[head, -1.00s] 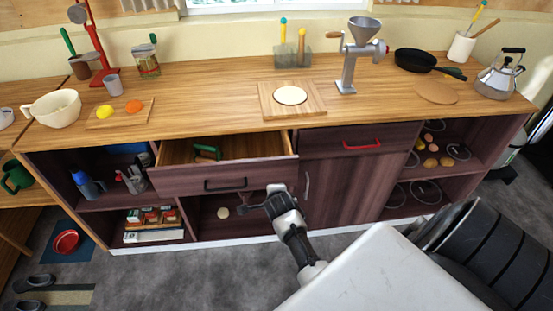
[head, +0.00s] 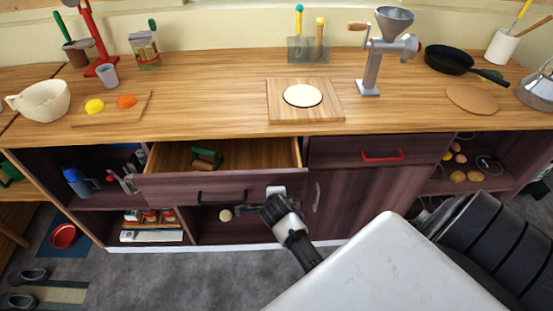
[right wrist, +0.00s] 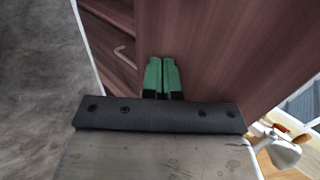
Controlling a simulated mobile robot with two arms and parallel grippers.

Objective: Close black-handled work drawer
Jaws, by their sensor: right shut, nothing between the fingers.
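The drawer with the black handle (head: 222,196) is pulled out of the dark wood cabinet. Its light wood interior (head: 250,155) shows, and a green-and-brown item (head: 206,159) lies inside. My right gripper (head: 275,205) is at the lower right of the drawer front in the head view; its fingers are hard to make out there. In the right wrist view its green fingers (right wrist: 161,64) are shut together and empty, pointing at a dark wood panel (right wrist: 225,50). I cannot tell whether they touch it. My left gripper is not in view.
A red-handled drawer (head: 380,156) beside it is shut. Below that is a cabinet door (head: 355,200) with a silver handle (head: 317,197). Open shelves with items flank both sides. The counter above holds a board (head: 330,110) and a grinder (head: 382,50). The floor in front looks clear.

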